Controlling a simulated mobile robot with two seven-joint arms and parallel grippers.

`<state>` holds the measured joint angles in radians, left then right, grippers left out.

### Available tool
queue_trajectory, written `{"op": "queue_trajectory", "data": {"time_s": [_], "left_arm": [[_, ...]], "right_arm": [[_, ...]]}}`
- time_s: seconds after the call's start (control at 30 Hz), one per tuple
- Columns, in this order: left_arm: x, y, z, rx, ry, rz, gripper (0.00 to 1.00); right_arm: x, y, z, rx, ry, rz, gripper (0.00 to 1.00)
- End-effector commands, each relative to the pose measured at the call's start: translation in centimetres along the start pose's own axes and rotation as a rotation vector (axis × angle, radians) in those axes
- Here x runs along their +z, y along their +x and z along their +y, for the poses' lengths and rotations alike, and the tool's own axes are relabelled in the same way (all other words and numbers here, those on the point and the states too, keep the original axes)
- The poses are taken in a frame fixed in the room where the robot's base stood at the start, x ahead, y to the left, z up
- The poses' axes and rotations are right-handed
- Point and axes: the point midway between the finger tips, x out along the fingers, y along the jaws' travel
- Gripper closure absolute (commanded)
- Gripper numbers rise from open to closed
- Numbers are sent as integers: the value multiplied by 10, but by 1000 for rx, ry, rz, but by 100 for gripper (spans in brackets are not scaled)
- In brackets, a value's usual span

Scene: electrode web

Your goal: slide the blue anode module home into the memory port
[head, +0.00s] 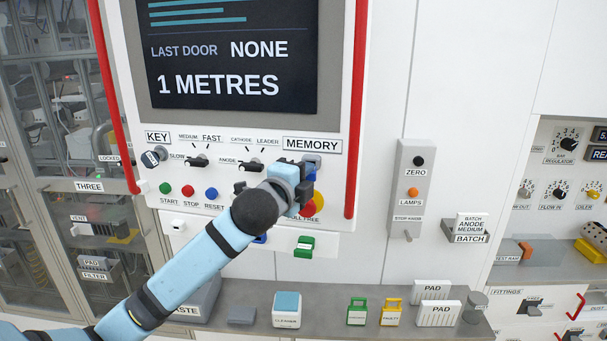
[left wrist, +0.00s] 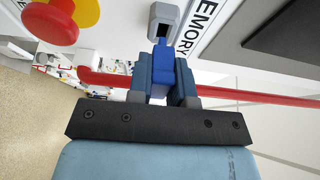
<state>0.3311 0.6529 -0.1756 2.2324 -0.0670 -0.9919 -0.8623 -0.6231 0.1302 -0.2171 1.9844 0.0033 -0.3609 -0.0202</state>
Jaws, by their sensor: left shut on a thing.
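The blue anode module (left wrist: 163,72) is between the fingers of my left gripper (left wrist: 163,88) in the left wrist view. The module's narrow end points at the grey memory port (left wrist: 164,20), whose dark slot shows. The end lies just below the port in that view; I cannot tell whether they touch. In the head view my left gripper (head: 303,183) is in front of the panel, just below the MEMORY label (head: 312,145) and the port (head: 313,160). The gripper hides the module there. My right gripper is not in view.
A red button on yellow (head: 311,207) sits close below my left gripper. A red rail (head: 356,110) runs to its right, and the selector switches (head: 249,165) are to its left. A shelf below holds a cleaner block (head: 287,310), green and yellow items, and pads (head: 437,313).

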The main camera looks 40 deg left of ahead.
Motion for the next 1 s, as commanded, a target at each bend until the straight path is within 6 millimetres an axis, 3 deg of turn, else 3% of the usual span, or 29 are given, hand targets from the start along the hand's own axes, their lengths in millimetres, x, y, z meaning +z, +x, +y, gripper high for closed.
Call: {"op": "queue_trajectory", "data": {"time_s": [1.0], "left_arm": [[4,12,-1,0,0,0,100]], "right_arm": [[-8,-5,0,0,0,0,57]]}}
